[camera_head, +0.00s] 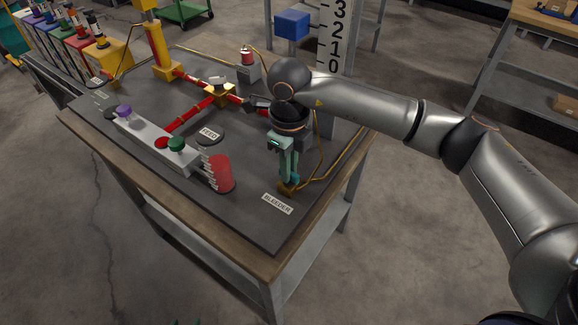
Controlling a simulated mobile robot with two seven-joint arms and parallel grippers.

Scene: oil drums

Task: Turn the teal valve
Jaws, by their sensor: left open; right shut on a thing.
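The teal valve (289,168) stands at the front right of the dark panel, at a brass fitting (288,188) behind the BLEEDER label (277,204). My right arm comes in from the right, and its wrist hangs over the valve. My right gripper (284,146) points down and is shut on the upper part of the teal valve. The wrist hides part of the grip and the panel behind it.
A red cylinder (221,174) and a grey block with green (177,144) and purple (124,111) knobs stand left of the valve. Red pipes (190,115) cross the panel behind. A blue cube (292,24) and a numbered scale (335,40) rise at the back.

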